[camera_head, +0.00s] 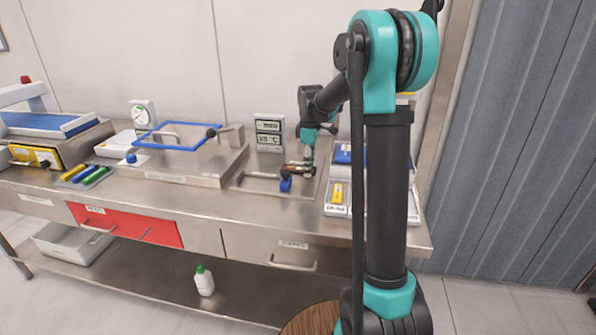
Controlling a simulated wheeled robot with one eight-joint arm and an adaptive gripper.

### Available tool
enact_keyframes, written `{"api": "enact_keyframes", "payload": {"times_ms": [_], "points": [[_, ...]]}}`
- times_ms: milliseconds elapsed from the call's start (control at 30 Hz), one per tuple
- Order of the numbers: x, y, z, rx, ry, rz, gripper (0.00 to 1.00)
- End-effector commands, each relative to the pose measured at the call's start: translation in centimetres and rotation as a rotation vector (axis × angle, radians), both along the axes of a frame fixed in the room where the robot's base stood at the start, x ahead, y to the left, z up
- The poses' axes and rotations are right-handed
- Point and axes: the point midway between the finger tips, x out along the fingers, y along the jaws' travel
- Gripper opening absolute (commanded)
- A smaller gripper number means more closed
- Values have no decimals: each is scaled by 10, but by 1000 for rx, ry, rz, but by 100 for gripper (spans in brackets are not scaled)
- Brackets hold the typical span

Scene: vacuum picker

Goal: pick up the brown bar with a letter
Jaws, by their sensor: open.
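A small brown piece (289,172) lies on the metal bench near a thin dark rod; it looks like the brown bar, but no letter can be read at this size. My gripper (308,168) points down over the bench at the right end of this brown piece. Its fingers are open and small in the view, and whether they touch the piece cannot be told. My gripper partly hides the right end of the piece.
A blue knob-like part (286,184) is close in front. A display unit (269,133) stands behind, and a raised metal box with a blue frame (178,136) is on the left.

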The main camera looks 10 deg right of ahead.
Motion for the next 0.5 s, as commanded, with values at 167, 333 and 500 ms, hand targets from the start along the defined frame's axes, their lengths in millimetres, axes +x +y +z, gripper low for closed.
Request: {"api": "enact_keyframes", "payload": {"times_ms": [167, 333, 500], "points": [[0, 0, 0, 0, 0, 0, 41], [0, 0, 0, 0, 0, 0, 19], [0, 0, 0, 0, 0, 0, 0]]}}
